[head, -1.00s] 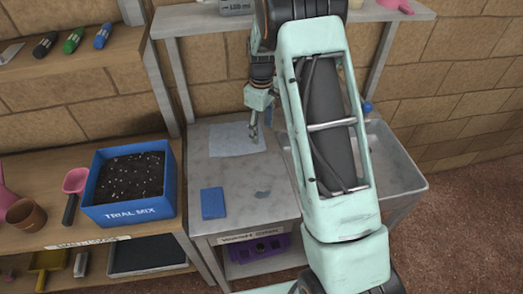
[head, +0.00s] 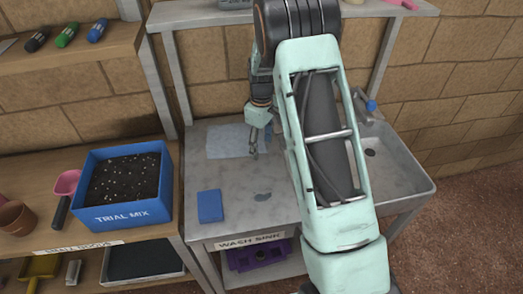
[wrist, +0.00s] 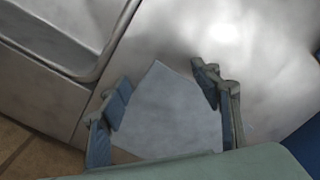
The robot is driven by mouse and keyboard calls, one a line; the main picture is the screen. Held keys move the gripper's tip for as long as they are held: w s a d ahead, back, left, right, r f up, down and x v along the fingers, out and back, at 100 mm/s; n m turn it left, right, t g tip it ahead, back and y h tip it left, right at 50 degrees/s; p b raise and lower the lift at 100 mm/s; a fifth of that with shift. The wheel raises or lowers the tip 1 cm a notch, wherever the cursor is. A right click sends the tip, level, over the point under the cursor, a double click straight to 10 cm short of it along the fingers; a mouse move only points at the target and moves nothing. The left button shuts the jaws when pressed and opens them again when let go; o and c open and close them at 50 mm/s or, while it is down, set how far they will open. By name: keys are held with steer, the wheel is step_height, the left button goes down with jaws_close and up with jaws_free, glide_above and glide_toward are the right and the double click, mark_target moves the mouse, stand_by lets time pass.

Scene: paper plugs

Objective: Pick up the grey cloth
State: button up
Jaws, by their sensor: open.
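The grey cloth (head: 226,141) appears as a flat, pale blue-grey sheet at the back of the sink's worktop in the head view. My gripper (head: 254,152) points down by its right edge. In the wrist view the cloth (wrist: 165,112) lies flat, its pointed corner between the open fingers of my gripper (wrist: 162,88). Nothing is held. The cloth's near part is hidden by the gripper body. I cannot tell the exact height of the fingertips above the worktop.
The sink basin (head: 372,160) lies right of my arm. A blue block (head: 210,206) and a small dark patch (head: 262,197) are on the worktop's front half. The blue TRIAL MIX box (head: 125,215) stands on the left bench. A shelf (head: 215,17) runs above the worktop.

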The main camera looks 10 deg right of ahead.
steer(key=shift+f, duration=0.25)
steer(key=shift+s, duration=0.1)
steer(key=c, duration=0.7)
steer(key=shift+d, duration=0.1)
jaws_close()
step_height(320, 180, up, 12)
steer(key=p, duration=0.6)
steer(key=shift+r+p, duration=0.25)
steer(key=shift+p, duration=0.15)
